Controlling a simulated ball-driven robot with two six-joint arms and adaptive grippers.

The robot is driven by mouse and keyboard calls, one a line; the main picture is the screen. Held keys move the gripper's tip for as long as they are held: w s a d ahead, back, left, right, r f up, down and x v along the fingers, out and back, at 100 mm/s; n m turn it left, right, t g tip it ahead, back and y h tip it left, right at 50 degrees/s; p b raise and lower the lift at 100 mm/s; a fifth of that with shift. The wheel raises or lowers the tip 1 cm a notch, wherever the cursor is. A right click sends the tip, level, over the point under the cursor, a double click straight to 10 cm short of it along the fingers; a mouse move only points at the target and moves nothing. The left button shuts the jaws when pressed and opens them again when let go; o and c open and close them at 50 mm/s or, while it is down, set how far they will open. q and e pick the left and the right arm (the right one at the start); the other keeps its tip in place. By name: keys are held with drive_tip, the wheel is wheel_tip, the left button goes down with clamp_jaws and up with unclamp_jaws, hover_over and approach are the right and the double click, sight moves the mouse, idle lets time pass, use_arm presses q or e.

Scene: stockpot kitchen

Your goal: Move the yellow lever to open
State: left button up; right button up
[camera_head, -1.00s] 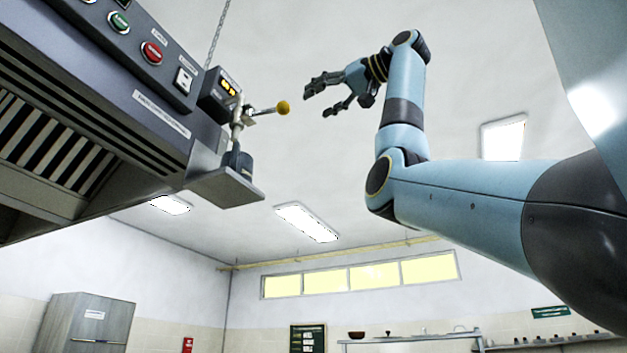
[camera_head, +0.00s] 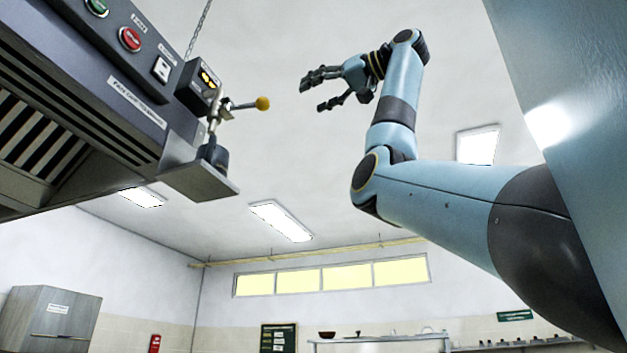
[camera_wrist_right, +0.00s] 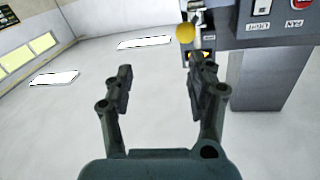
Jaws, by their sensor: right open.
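The yellow lever (camera_head: 262,103) is a short metal rod with a yellow ball at its end. It sticks out to the right from a valve fitting on a small grey shelf on the hood. In the right wrist view the yellow ball (camera_wrist_right: 185,33) shows just beyond the fingertips, near the right finger. My right gripper (camera_head: 312,94) is open and empty, to the right of the ball and apart from it in the head view. It also shows open in the right wrist view (camera_wrist_right: 160,76). My left gripper is in neither view.
The grey hood (camera_head: 90,110) fills the upper left, with buttons and a small display box (camera_head: 198,84) beside the lever. The shelf (camera_head: 200,181) juts out below the valve. A blue-grey surface stands at the right. The space between gripper and ball is clear.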

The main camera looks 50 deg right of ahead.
drive_tip(key=s, duration=0.6)
drive_tip(key=shift+d, duration=0.45)
drive_tip(key=shift+o, duration=0.2)
drive_tip(key=shift+s+d, duration=0.1)
drive_tip(key=shift+s, duration=0.05)
